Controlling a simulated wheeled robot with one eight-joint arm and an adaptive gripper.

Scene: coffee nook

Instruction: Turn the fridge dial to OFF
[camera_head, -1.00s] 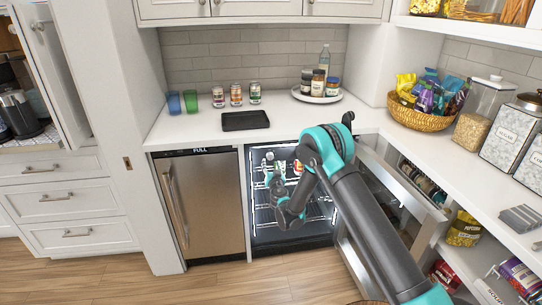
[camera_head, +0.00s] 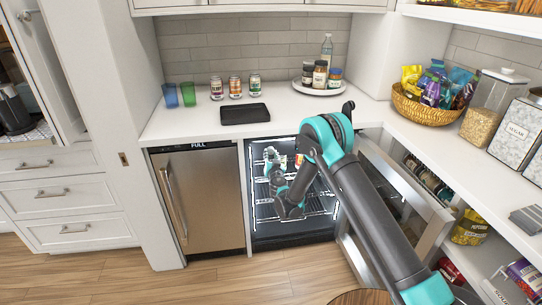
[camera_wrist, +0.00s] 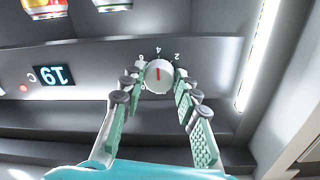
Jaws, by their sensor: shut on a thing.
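The fridge dial (camera_wrist: 158,83) is a round white knob with a red pointer mark, which points toward the top of the wrist picture, near the 4. Small dark numbers ring it, and some are partly hidden by a finger. My gripper (camera_wrist: 160,72) has its two green-padded fingers on either side of the knob, closed on it. In the head view my gripper (camera_head: 271,157) reaches inside the open, lit fridge (camera_head: 262,226); the dial cannot be made out there.
A lit display (camera_wrist: 54,75) with digits is left of the dial. Cans (camera_wrist: 45,8) hang at the top edge of the wrist view. The fridge door (camera_head: 398,180) stands open at the right, close to my arm. A closed steel appliance (camera_head: 205,200) is on the left.

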